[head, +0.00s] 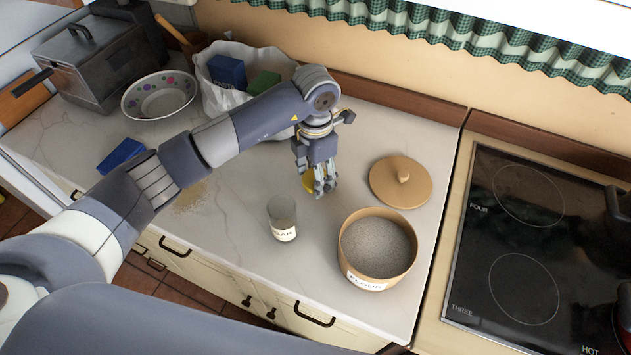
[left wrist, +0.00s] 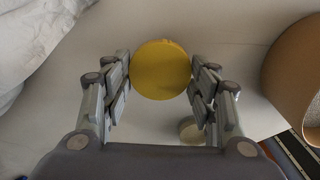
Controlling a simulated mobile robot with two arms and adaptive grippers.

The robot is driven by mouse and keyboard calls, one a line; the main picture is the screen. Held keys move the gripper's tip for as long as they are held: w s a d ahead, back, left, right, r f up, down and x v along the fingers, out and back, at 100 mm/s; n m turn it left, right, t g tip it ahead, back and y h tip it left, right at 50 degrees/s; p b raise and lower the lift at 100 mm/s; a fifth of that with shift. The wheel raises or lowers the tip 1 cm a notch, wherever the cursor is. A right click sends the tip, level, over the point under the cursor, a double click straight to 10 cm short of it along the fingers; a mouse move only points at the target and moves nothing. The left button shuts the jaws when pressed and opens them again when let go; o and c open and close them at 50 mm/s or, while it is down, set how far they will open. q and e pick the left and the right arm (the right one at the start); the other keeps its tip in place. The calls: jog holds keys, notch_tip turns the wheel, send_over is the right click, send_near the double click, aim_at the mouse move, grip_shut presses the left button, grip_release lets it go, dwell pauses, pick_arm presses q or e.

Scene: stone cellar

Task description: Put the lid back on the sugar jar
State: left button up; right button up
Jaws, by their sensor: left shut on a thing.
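The sugar jar (head: 282,220) is a small clear glass with a partly readable label ending in "AR". It stands upright and open on the marble counter. My left gripper (head: 319,188) is shut on a round yellow lid (left wrist: 161,70), held between its fingers beyond the jar and a little to its right in the head view. Only a sliver of the lid (head: 307,184) shows there, behind the fingers. A pale round thing (left wrist: 190,130) below the lid in the left wrist view is probably the jar. My right gripper is not in view.
An open flour jar (head: 365,273) stands right of the sugar jar, its tan knobbed lid (head: 385,188) lying behind. A white bag (head: 213,92), flowered bowl (head: 150,105), blue block (head: 120,156) and metal box (head: 95,75) are left. A black hob (head: 510,290) is right.

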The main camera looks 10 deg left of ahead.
pick_arm(q)
notch_tip(320, 180, up, 6)
jog(key=shift+r+b, duration=0.1)
jog(key=shift+b, duration=0.75)
jog(key=shift+r, duration=0.6)
